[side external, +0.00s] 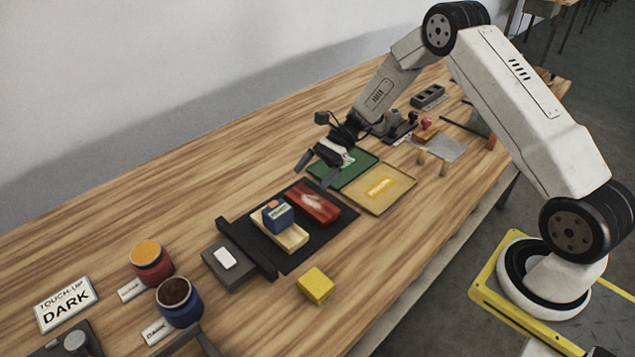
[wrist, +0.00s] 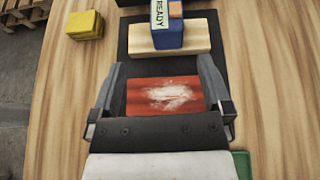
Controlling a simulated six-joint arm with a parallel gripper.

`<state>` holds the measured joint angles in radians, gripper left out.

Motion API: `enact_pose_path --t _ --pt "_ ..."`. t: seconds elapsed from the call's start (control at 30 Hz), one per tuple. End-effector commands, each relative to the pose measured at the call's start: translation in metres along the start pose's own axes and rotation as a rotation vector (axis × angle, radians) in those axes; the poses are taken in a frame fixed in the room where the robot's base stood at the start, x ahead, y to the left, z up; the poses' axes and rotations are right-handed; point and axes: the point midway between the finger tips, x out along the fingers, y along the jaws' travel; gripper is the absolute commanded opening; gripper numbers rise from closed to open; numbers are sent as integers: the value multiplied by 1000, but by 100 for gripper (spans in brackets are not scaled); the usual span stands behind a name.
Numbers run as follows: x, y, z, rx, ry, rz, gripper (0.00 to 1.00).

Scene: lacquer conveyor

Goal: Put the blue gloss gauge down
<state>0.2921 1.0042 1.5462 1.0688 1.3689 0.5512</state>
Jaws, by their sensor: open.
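The blue gauge (side external: 278,217) is a blue block with a pale "READY" label and an orange patch. It rests on a pale wooden block (side external: 292,240) on the black conveyor mat (side external: 340,222). The wrist view shows the gauge (wrist: 168,35) at the top, partly cut off, on the pale block (wrist: 145,38). My gripper (side external: 317,169) is open and empty, raised above the mat's far end. In the wrist view its fingers (wrist: 160,65) frame a red panel (wrist: 150,98) with a white dusty patch, apart from the gauge.
A green tray (side external: 357,174) and a tan tray (side external: 398,201) lie behind the mat. A yellow block (side external: 316,285) sits near the front edge. Orange (side external: 150,263) and dark (side external: 179,301) pots and a grey box (side external: 228,270) stand left. The table's back strip is clear.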

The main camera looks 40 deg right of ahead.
Motion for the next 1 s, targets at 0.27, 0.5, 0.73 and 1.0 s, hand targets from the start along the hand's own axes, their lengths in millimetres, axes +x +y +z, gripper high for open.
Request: enact_pose_path --t 0.27,0.5,0.73,1.0 --pt "3 36 16 -172 231 112 100" --pt "-4 82 28 -423 484 257 100" --pt "-18 121 39 -708 698 402 100" --pt "-34 161 52 -1087 905 574 100"
